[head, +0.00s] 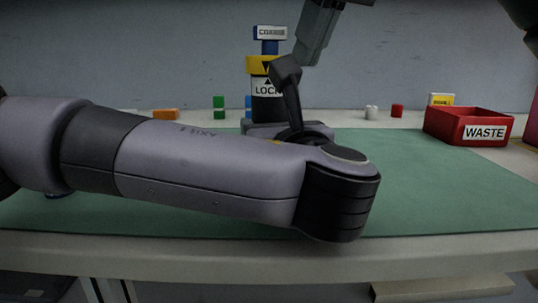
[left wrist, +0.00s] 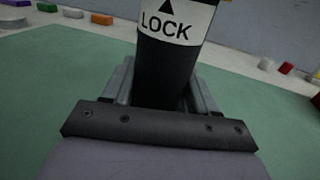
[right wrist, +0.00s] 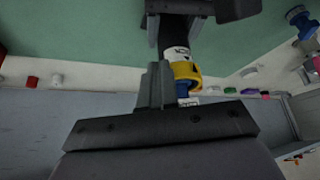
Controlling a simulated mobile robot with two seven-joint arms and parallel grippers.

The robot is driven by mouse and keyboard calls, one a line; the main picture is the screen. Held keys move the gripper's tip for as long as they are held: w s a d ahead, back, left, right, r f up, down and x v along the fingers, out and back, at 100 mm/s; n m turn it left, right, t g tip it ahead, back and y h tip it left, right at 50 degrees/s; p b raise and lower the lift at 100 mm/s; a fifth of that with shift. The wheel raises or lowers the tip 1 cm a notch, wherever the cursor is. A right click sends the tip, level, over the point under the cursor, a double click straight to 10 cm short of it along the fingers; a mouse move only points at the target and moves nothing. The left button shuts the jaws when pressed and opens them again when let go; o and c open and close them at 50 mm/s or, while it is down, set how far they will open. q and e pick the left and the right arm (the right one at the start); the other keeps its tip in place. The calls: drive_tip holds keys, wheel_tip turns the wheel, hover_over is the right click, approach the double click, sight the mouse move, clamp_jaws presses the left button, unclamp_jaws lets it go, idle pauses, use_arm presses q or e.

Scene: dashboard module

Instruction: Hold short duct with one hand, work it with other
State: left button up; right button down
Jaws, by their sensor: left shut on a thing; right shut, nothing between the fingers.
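The short duct, as I take it, is the upright black cylinder (head: 266,108) with a white LOCK label, a yellow collar and a blue top bearing a white tag. My left gripper (head: 258,129) is shut on its lower black body; in the left wrist view the grey fingers (left wrist: 160,92) lie on both sides of it. My right gripper (head: 310,56) is shut and empty, just right of the duct's upper part. In the right wrist view its fingers (right wrist: 154,85) are beside the yellow collar (right wrist: 184,74); I cannot tell whether they touch. My left arm hides part of the mat.
A red WASTE bin (head: 468,126) stands at the right on the green mat (head: 420,190). Orange (head: 166,114) and green (head: 219,107) blocks are at the back left. The mat's right side is clear.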

use_arm(q)
drive_tip(key=shift+a, duration=0.1)
use_arm(e)
wheel_tip(320, 180, up, 6)
idle(0.5)
drive_tip(key=shift+s+d, duration=0.1)
use_arm(q)
drive_tip(key=o, duration=1.5)
